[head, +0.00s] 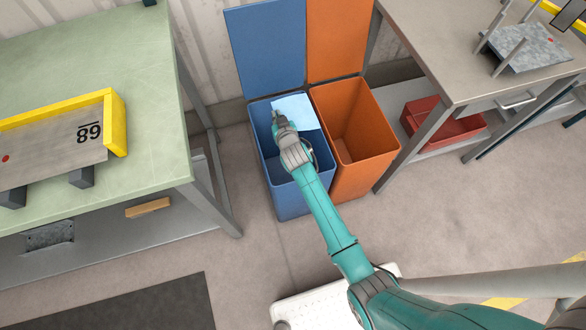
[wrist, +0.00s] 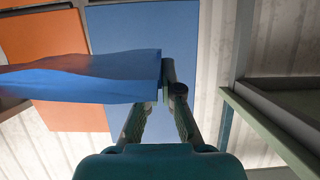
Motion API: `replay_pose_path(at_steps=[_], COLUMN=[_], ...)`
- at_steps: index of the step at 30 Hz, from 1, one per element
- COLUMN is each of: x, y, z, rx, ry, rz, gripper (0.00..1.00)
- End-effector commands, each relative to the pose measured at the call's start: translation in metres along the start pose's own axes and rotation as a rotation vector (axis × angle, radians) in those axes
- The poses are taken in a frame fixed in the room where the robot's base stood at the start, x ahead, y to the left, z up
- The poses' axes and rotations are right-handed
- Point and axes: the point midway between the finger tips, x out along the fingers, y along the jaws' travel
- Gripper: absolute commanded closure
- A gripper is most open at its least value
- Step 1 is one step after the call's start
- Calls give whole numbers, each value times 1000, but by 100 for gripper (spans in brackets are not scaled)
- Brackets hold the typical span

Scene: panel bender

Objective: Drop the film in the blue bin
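The film (head: 297,111) is a thin light-blue sheet over the mouth of the blue bin (head: 292,203). The bin's lid (head: 265,48) stands open against the wall. My gripper (head: 276,117) is over the bin's opening, toward its back left. In the wrist view, the gripper (wrist: 166,82) has its fingertips together at the film's right edge. The film (wrist: 80,79) stretches away to the left from them. The open blue lid (wrist: 150,28) shows behind. The bin's inside is partly hidden by my arm and the film.
An open orange bin (head: 355,125) stands directly right of the blue one. A green-topped bench (head: 95,60) is at left, with a yellow-edged panel (head: 60,140) on it. A grey table (head: 430,50) stands at right, a red box (head: 440,122) beneath it.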

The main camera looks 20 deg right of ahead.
Motion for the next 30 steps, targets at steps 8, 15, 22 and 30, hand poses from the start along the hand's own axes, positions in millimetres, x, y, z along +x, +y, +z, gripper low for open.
replay_pose_path(at_steps=[8,15,22,30], x=[12,18,18,18], y=[0,0,0,0], z=[29,42,45,45], rx=[-1,0,0,0], ry=[-2,1,1,0], rz=[1,0,-1,-1], gripper=[100,100,100,65])
